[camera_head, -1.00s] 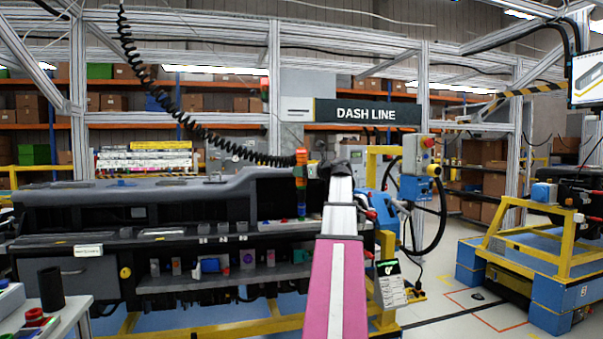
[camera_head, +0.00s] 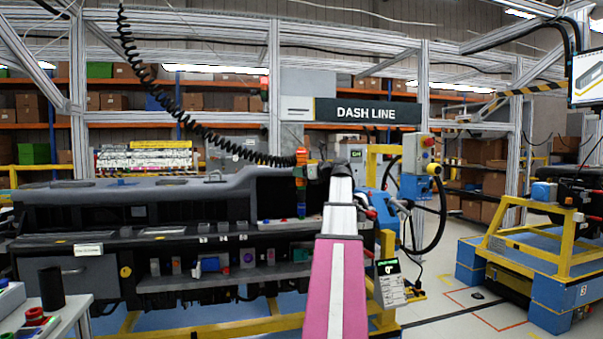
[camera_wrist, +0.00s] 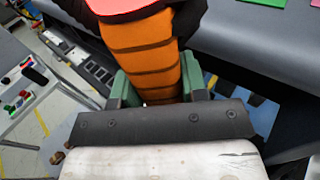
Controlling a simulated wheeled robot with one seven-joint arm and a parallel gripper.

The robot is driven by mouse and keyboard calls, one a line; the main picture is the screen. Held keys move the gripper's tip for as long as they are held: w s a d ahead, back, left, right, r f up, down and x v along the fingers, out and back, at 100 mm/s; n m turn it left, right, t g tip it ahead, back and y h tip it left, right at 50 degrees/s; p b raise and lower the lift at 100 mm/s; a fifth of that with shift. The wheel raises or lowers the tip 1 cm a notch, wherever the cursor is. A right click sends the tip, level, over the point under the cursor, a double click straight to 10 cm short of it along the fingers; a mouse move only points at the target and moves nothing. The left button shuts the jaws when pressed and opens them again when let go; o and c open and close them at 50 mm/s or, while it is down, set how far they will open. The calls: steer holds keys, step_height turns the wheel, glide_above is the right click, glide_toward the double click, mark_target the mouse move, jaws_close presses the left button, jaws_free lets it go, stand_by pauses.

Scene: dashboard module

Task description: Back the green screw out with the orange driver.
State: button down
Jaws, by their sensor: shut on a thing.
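The orange driver (camera_head: 301,158) hangs upright at the end of a coiled black cable in the head view. In the wrist view its orange body (camera_wrist: 143,50) has dark bands and a red part at the top edge of the picture. My gripper (camera_wrist: 158,85) is shut on it, with green fingers on either side of the body. The driver's tip is not visible in the wrist view.
The long dark dashboard module (camera_head: 150,197) fills the left and middle, with several small coloured parts on its lower shelf (camera_head: 215,279). A yellow post with a display (camera_head: 387,268) stands right of my arm. A side table (camera_head: 60,318) is at lower left.

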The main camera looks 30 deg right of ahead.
mark_target(306, 158)
steer(key=shift+f, duration=0.55)
stand_by(1.3)
steer(key=shift+r, duration=3.1)
